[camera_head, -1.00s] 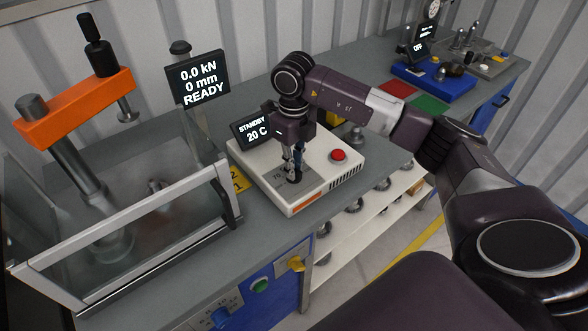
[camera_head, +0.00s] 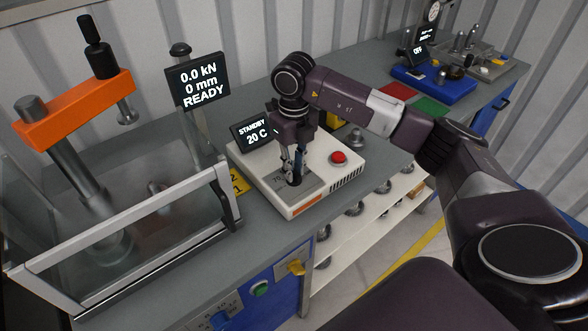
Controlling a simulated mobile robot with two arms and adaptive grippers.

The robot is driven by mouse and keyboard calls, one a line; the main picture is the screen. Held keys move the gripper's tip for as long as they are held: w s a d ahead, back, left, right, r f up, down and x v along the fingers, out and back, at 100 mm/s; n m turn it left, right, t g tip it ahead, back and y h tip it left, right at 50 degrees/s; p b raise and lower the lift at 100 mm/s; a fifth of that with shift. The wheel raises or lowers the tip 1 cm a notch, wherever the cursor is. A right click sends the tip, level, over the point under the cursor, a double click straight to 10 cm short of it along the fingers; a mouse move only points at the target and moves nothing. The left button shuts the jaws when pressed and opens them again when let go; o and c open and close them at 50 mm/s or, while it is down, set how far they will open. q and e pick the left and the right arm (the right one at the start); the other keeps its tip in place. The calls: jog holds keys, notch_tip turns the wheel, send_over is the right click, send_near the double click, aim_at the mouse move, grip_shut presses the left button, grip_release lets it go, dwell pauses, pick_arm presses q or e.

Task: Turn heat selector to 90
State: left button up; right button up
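The heater unit (camera_head: 266,168) is a white box on the grey bench. Its display (camera_head: 255,132) reads "STANDBY 20 C". My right gripper (camera_head: 294,180) points down over the grey panel (camera_head: 309,185) on top of the unit, with its fingertips at a dark round knob, the heat selector. The fingers largely hide the knob and most of the scale marks; a "70" mark shows faintly to their left. I cannot tell whether the fingers are closed on the knob. A red button (camera_head: 338,157) is on the unit's right side. My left gripper is not in view.
A press with an orange crossbar (camera_head: 75,108) and a clear guard with a metal frame (camera_head: 130,245) stands at left. Its display (camera_head: 197,80) reads "0.0 kN, 0 mm, READY". A blue device (camera_head: 433,80) and red and green mats (camera_head: 430,106) lie at back right.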

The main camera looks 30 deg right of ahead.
aim_at(294, 171)
jog(key=shift+o, duration=1.4)
jog(key=shift+f, duration=0.1)
notch_tip(294, 171, up, 12)
jog(key=shift+s, duration=0.1)
